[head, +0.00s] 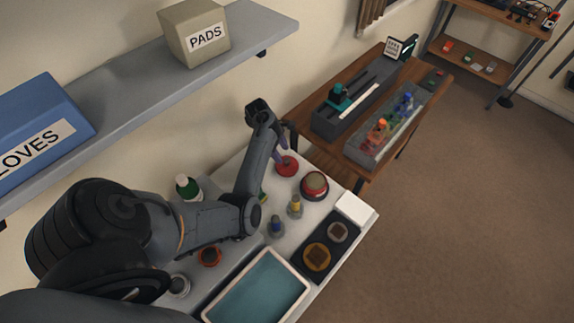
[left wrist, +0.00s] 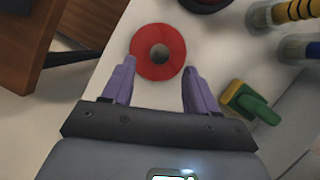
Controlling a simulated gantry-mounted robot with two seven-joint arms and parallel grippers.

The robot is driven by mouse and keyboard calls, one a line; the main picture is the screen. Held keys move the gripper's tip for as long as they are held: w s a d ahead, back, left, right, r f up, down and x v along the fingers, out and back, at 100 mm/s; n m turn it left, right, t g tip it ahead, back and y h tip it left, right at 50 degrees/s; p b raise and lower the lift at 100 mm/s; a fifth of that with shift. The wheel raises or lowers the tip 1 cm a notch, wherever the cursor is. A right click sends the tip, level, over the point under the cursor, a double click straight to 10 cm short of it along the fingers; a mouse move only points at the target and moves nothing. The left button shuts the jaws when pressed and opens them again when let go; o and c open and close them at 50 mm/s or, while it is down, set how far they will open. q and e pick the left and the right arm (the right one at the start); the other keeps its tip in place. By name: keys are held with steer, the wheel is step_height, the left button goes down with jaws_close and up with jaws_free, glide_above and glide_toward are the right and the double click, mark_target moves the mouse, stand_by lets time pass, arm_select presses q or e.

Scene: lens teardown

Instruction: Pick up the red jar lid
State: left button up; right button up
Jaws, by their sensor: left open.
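The red jar lid (head: 287,167) is a flat round red disc on the white table, near its far edge. In the left wrist view the red lid (left wrist: 143,63) shows a grey-brown round centre. My left gripper (head: 281,157) is just over the lid in the head view, its purple fingers pointing down. In the left wrist view the left gripper (left wrist: 158,72) is open, with one finger to each side of the lid's near part and nothing held. Whether the fingertips touch the table cannot be told. My right gripper is not in view.
A red-rimmed round container (head: 314,186) stands close right of the lid. Brushes (head: 295,206), a green-and-yellow tool (left wrist: 249,102), a dark tray (head: 318,260) and a blue-lined tray (head: 257,290) are nearer. A shelf (head: 150,95) overhangs the left side.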

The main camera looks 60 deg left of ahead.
mark_target(288, 160)
arm_select(q)
steer(key=shift+b+x, duration=0.35)
steer(key=shift+x, duration=1.85)
steer(key=shift+w+d+r, duration=0.1)
steer(key=shift+w, duration=0.1)
steer(key=shift+c, duration=0.3)
jaws_close()
steer(key=shift+r, duration=0.15)
